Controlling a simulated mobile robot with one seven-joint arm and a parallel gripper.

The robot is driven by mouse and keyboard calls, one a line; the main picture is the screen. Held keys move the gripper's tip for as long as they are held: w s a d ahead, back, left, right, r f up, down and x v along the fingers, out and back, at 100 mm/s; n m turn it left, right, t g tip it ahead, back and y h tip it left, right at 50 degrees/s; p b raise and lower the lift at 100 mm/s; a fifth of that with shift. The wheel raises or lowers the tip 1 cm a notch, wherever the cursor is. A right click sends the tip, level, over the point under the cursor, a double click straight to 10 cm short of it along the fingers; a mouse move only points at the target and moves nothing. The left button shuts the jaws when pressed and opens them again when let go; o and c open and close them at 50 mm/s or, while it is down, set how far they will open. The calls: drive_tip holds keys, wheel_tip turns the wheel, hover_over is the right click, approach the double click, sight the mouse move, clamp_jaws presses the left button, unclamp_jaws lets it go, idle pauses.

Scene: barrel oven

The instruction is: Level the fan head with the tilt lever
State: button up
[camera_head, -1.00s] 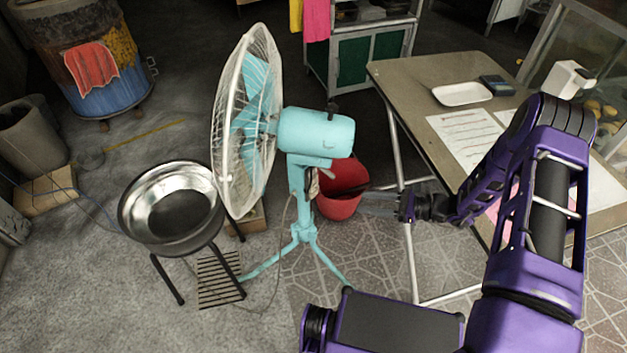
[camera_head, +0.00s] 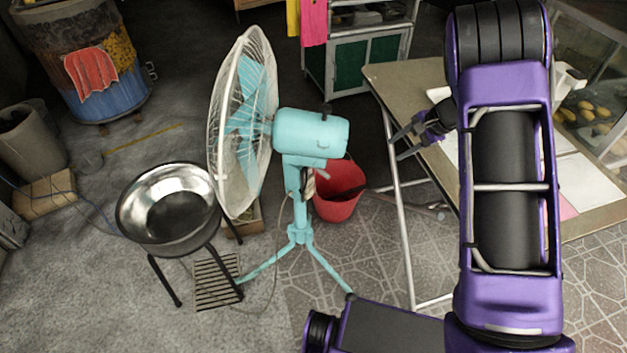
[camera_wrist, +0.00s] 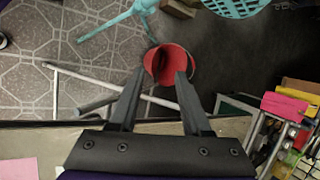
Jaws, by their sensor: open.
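The turquoise fan stands on a tripod in the head view. Its fan head (camera_head: 311,132) has the white wire cage (camera_head: 242,125) facing left, and the cage leans with its top to the right. A small grey stub, possibly the tilt lever (camera_head: 322,174), juts from under the motor housing; it is too small to be sure. My gripper (camera_head: 393,148) is open and empty, right of the fan head and apart from it, near the table's left edge. In the wrist view my gripper (camera_wrist: 160,73) shows both fingers spread; the fan shows only partly at the top.
A red bucket (camera_head: 340,190) stands behind the fan post; it also shows beyond my fingers in the wrist view (camera_wrist: 157,66). The table (camera_head: 398,76) with papers is at the right. A metal bowl (camera_head: 130,212) on a stand is left of the fan. A barrel (camera_head: 110,95) stands at the back left.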

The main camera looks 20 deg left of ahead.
drive_tip(key=w+r+n+t+h, duration=0.1)
drive_tip(key=w+r, duration=0.2)
drive_tip(key=r, duration=0.4)
drive_tip(key=shift+d+r+n+t, duration=0.15)
drive_tip(key=shift+r+n+t, duration=0.15)
drive_tip(key=shift+n, duration=0.1)
drive_tip(key=shift+w, duration=0.15)
